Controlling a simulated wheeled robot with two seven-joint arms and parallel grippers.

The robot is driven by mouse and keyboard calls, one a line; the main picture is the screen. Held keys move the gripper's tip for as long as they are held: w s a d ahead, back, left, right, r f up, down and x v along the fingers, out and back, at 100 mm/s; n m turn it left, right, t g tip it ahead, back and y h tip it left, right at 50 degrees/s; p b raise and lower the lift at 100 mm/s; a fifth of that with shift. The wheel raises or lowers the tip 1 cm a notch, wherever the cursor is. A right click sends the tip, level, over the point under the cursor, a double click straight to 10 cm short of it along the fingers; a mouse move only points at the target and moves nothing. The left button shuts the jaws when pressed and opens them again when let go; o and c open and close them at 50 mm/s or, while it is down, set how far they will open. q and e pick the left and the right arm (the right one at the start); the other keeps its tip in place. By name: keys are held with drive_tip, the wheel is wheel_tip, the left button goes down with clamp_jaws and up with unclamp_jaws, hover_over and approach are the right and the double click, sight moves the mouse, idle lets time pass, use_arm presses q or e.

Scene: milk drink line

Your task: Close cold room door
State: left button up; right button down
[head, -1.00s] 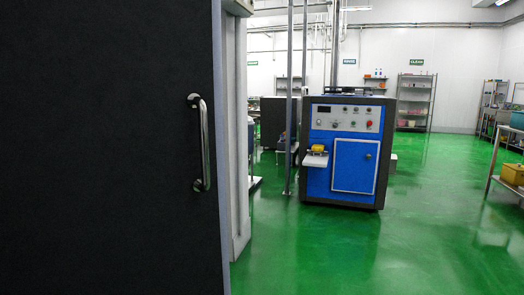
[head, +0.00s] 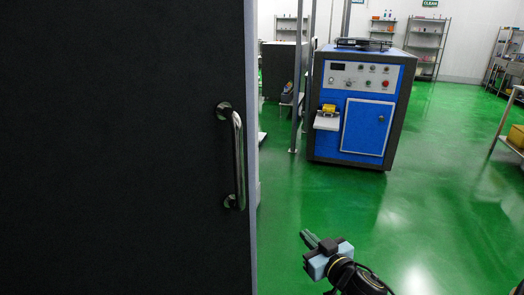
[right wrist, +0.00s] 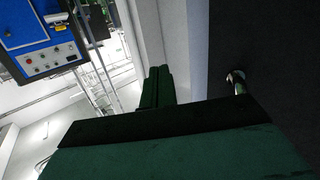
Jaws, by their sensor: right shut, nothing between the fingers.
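The cold room door (head: 110,150) is a large dark panel filling the left of the head view, with a pale edge on its right side. A vertical metal bar handle (head: 238,160) is fixed near that edge. My right gripper (head: 308,238) is low in the head view, to the right of the handle and below it, apart from the door. Its fingers are shut and empty. In the right wrist view the closed fingers (right wrist: 157,86) point up, and part of the handle (right wrist: 237,82) shows to their right on the dark door (right wrist: 288,60). My left gripper is not in view.
A blue and grey machine (head: 360,110) with a small side shelf stands beyond the door edge. Thin metal posts (head: 305,70) rise beside it. A table (head: 510,125) is at the far right. The green floor (head: 440,220) between is clear.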

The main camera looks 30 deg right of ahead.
wheel_tip(320, 180, up, 10)
drive_tip(key=w+d+n+t+y+p, duration=0.1)
drive_tip(key=w+n+t+y+p, duration=0.1)
drive_tip(key=n+y+p, duration=0.15)
drive_tip(key=n+g+y+p, duration=0.3)
drive_tip(key=y+p, duration=0.2)
drive_tip(key=y, duration=0.2)
approach(251, 167)
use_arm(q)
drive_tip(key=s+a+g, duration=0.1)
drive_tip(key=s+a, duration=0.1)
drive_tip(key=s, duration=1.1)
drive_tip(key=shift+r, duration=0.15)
use_arm(e)
drive_tip(key=x, duration=0.6)
drive_tip(key=shift+w+a+f, duration=0.15)
drive_tip(key=shift+w+a, duration=0.05)
drive_tip(key=shift+w, duration=0.15)
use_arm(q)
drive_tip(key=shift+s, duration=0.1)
